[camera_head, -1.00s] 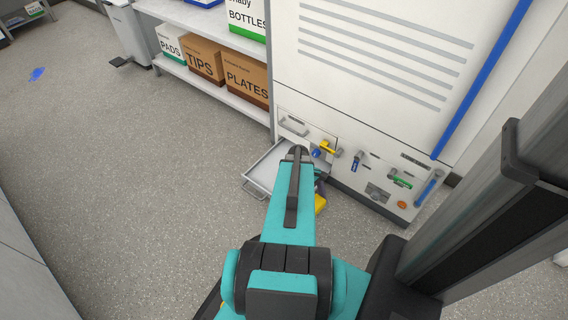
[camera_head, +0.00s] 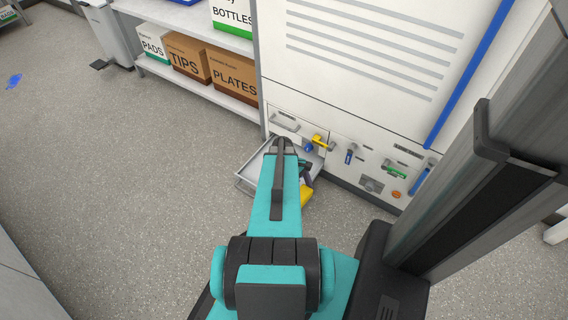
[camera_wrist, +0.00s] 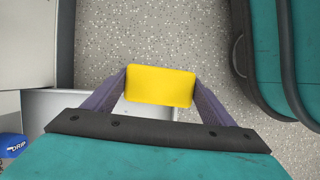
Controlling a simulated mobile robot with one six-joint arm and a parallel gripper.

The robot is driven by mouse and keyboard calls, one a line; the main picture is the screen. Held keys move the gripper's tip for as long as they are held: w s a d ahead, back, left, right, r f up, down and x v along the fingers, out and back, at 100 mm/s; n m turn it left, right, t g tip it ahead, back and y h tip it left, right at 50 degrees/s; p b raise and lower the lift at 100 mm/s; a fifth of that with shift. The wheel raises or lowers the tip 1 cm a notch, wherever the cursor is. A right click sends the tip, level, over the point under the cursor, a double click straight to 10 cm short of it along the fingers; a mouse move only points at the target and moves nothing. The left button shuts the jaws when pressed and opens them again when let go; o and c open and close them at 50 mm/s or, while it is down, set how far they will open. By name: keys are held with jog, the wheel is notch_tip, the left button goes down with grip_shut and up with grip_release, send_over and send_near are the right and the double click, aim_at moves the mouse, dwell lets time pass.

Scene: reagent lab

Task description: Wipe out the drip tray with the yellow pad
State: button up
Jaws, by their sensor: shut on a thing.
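The drip tray (camera_head: 248,180) is a pale grey open drawer low at the front of the white cabinet, partly hidden behind my arm in the head view. Its edge also shows in the wrist view (camera_wrist: 56,103), at the left. The yellow pad (camera_wrist: 161,85) is in the middle of the wrist view. My gripper (camera_wrist: 160,88) is shut on it, one finger at each end. In the head view the pad (camera_head: 306,194) shows just right of my arm, at the tray's right side. In the wrist view floor shows beyond the pad. The tray's inside is mostly hidden.
The white cabinet (camera_head: 350,110) carries a yellow-handled valve (camera_head: 319,141), blue and green handles and a long blue pipe (camera_head: 452,82). Boxes stand on a shelf (camera_head: 200,85) at left.

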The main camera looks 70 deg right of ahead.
jog(key=w+d+r+n+p, duration=0.1)
jog(key=w+d+r+p, duration=0.2)
jog(key=w+d, duration=0.6)
jog(key=w+p, duration=0.2)
jog(key=w, duration=0.1)
jog(key=shift+d+h, duration=0.3)
jog(key=shift+s+f, duration=0.1)
jog(key=shift+f, duration=0.05)
